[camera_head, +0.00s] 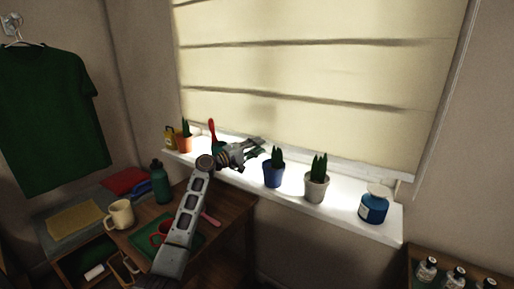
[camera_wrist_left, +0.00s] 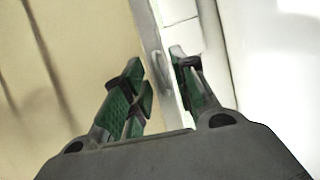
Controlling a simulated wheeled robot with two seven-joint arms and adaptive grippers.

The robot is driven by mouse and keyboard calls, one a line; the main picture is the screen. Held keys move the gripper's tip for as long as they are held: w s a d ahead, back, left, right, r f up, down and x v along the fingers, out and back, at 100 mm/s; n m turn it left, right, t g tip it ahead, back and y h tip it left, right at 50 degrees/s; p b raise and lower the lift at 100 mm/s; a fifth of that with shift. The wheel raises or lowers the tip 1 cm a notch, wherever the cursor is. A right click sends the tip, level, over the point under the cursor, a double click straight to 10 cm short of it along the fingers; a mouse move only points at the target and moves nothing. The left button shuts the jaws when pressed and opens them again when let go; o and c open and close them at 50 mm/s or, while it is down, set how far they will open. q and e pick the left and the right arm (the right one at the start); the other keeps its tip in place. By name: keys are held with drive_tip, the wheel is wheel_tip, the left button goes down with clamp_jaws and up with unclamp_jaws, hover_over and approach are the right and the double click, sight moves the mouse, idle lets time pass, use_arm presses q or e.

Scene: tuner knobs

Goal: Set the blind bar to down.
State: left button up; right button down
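The cream blind (camera_head: 320,75) hangs over the window in horizontal folds. Its pale bottom bar (camera_head: 365,171) runs along its lower edge, just above the white windowsill (camera_head: 340,214). My left gripper (camera_head: 257,150) is at the bar, left of its middle and above the sill. In the left wrist view, the pale bar (camera_wrist_left: 162,75) passes between the green-padded fingers of my left gripper (camera_wrist_left: 158,75), which are spread apart. The blind's cloth (camera_wrist_left: 70,60) lies to the left there. I cannot tell whether either finger touches the bar. My right gripper is not in view.
A desk with mugs (camera_head: 121,214) and a green flask (camera_head: 160,186) is at lower left.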

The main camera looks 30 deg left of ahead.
use_arm(q)
drive_tip(key=shift+v, duration=6)
